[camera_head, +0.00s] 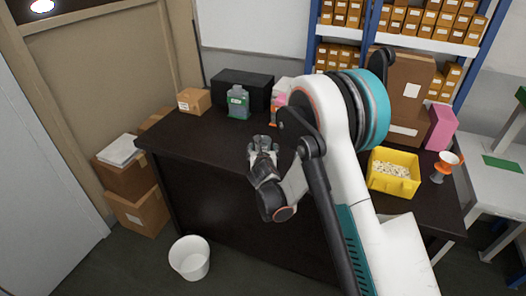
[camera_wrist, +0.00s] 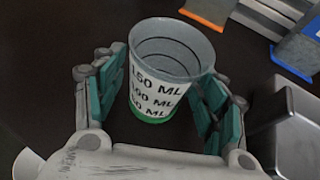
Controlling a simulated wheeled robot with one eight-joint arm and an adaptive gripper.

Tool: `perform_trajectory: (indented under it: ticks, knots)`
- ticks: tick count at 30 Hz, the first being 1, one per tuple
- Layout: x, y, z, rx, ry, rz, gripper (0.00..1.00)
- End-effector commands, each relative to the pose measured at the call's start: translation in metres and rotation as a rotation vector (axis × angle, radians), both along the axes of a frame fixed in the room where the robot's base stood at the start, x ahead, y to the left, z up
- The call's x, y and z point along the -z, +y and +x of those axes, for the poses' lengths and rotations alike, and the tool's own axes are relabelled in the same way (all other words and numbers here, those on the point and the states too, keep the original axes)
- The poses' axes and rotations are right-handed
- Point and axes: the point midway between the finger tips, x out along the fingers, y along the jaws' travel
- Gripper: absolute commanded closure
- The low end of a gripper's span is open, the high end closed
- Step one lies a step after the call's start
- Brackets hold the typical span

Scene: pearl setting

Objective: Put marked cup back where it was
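The marked cup (camera_wrist: 160,85) is a pale grey tapered cup with black "150 ML", "100 ML" and "50 ML" lettering and a green base band. It sits between the teal finger pads of my gripper (camera_wrist: 168,98) in the wrist view, its rim tilted away and its inside looking empty. The pads appear to press on both sides of the cup. In the head view my gripper (camera_head: 263,146) is over the middle of the dark table (camera_head: 200,140), and the cup is small and hard to make out there. Whether the cup's base touches the table is unclear.
A green-and-grey object (camera_head: 238,104), a black box (camera_head: 257,84) and a cardboard box (camera_head: 194,100) stand at the table's back left. A yellow bin (camera_head: 393,173) and an orange-and-white funnel-shaped object (camera_head: 446,165) are at the right. A white bucket (camera_head: 189,258) stands on the floor.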

Motion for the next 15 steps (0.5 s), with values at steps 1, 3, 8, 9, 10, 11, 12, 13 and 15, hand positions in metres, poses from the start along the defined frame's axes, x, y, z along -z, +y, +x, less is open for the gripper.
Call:
perform_trajectory:
  ticks: [1, 3, 8, 9, 10, 11, 12, 13, 15]
  knots:
    - [0.000, 0.000, 0.000, 0.000, 0.000, 0.000, 0.34]
    - [0.000, 0.000, 0.000, 0.000, 0.000, 0.000, 0.34]
    - [-0.002, 0.000, 0.000, 0.000, 0.000, 0.000, 0.34]
    - [-0.004, 0.000, -0.001, 0.000, 0.000, 0.000, 0.34]
    - [-0.005, 0.000, -0.004, 0.000, 0.000, 0.000, 0.34]
    - [-0.007, 0.000, -0.008, -0.001, 0.000, 0.000, 0.34]
    - [-0.009, 0.000, -0.013, -0.001, 0.000, -0.001, 0.34]
    - [-0.012, 0.000, -0.018, -0.001, 0.000, -0.001, 0.34]
    - [-0.018, -0.001, -0.030, -0.001, 0.000, -0.001, 0.34]
